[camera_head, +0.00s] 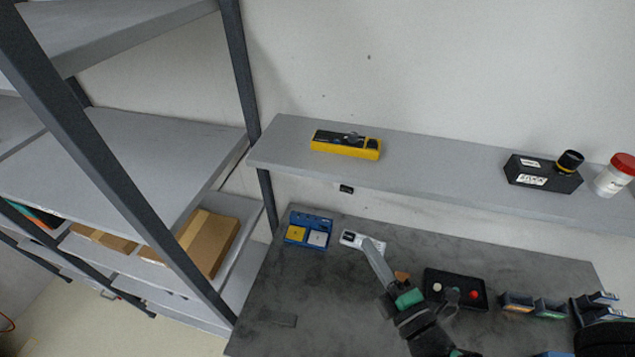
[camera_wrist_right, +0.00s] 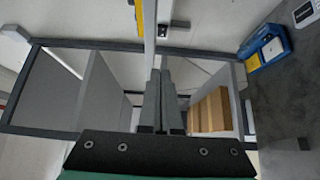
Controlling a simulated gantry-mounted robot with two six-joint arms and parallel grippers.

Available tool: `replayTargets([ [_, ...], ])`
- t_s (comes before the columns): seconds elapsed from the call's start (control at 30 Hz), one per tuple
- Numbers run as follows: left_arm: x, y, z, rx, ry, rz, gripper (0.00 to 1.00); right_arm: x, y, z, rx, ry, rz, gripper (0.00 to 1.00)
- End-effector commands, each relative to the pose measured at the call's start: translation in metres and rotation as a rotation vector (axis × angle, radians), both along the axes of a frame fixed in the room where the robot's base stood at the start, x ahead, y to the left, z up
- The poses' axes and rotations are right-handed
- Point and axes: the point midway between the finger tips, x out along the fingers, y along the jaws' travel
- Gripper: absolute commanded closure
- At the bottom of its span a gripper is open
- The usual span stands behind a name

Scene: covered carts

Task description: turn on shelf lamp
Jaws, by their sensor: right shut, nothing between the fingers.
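No lit lamp shows. A small black fitting (camera_head: 346,188), which looks like a switch, sits just under the front edge of the wall shelf (camera_head: 440,160). It also shows in the right wrist view as a dark block (camera_wrist_right: 181,24) near the shelf edge, with a small light mark. I cannot tell its setting. My right gripper (camera_head: 370,244) reaches up from the bottom over the worktop, below and right of the fitting. My left gripper is not in view.
A yellow-black tool (camera_head: 346,144), a black box (camera_head: 542,173) and a red-lidded jar (camera_head: 614,175) stand on the shelf. On the worktop (camera_head: 300,270) are a blue case (camera_head: 309,230), a pale device (camera_head: 352,238) and a black tray (camera_head: 466,280). A rack (camera_head: 85,150) stands left.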

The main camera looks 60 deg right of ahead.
Motion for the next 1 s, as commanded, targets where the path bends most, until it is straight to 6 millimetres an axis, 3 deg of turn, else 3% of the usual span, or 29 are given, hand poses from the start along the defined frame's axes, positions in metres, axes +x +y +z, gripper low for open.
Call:
replayTargets([
  [0.47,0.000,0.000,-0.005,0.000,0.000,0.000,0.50,0.006,-0.005,-0.003,0.002,0.001,-0.006,1.00],
  [0.63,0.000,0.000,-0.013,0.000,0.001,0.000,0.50,0.023,-0.020,-0.001,-0.001,-0.005,-0.009,1.00],
  [0.9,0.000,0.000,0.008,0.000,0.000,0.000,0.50,0.072,-0.055,0.004,-0.001,-0.002,-0.004,1.00],
  [1.0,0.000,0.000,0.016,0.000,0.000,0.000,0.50,0.082,-0.071,0.004,0.001,0.003,-0.007,1.00],
])
